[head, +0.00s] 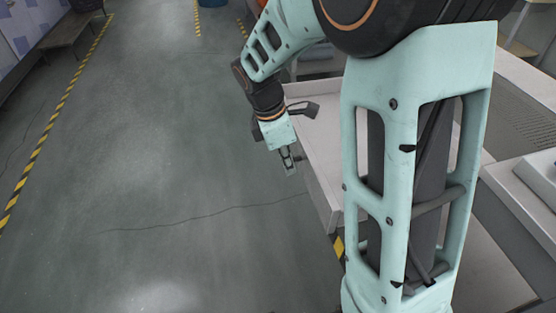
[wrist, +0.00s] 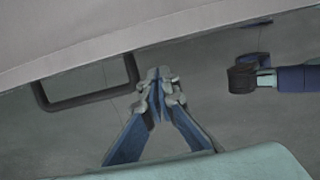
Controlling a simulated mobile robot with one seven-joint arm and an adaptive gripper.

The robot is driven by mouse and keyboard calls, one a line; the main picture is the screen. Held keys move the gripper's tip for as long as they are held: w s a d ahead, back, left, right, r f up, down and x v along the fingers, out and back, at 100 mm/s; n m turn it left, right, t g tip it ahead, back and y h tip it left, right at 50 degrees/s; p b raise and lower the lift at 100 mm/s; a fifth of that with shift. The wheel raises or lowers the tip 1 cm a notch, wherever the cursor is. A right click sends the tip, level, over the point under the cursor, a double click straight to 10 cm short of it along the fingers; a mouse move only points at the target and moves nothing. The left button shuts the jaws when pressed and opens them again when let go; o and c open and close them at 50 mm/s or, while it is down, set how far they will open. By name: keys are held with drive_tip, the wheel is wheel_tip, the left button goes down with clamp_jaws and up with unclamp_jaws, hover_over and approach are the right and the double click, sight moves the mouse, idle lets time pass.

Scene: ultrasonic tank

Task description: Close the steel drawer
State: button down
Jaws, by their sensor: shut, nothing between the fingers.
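The steel drawer (head: 322,198) is pulled out from the bench on the right, its pale interior open to view in the head view. Part of it is hidden behind my arm. My gripper (head: 288,160) is beside the outer front face of the drawer, on the aisle side, pointing down. In the wrist view, the drawer's pale grey front (wrist: 150,32) fills the top. A dark bar handle (wrist: 88,88) sticks out from it, to the left of my gripper (wrist: 158,80). The fingers are shut and empty. I cannot tell whether they touch the drawer.
The pale bench (head: 525,85) stands to the right, partly behind my arm. The grey floor (head: 170,150) to the left is wide and clear. A yellow-black stripe (head: 62,105) runs along the far left, near a low seat (head: 65,32).

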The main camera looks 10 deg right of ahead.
drive_tip(key=shift+w+d, duration=0.1)
drive_tip(key=shift+d, duration=1)
drive_tip(key=shift+r, duration=0.1)
drive_tip(key=shift+d, duration=0.35)
drive_tip(key=w+d+p, duration=0.1)
drive_tip(key=d+p, duration=0.3)
drive_tip(key=d, duration=0.8)
drive_tip(key=w+d+p, duration=0.1)
drive_tip(key=d+p, duration=0.4)
drive_tip(key=d, duration=0.7)
drive_tip(key=w+d+p, duration=0.2)
drive_tip(key=d+p, duration=0.3)
drive_tip(key=d, duration=0.7)
drive_tip(key=shift+d, duration=0.45)
drive_tip(key=shift+d+r, duration=0.1)
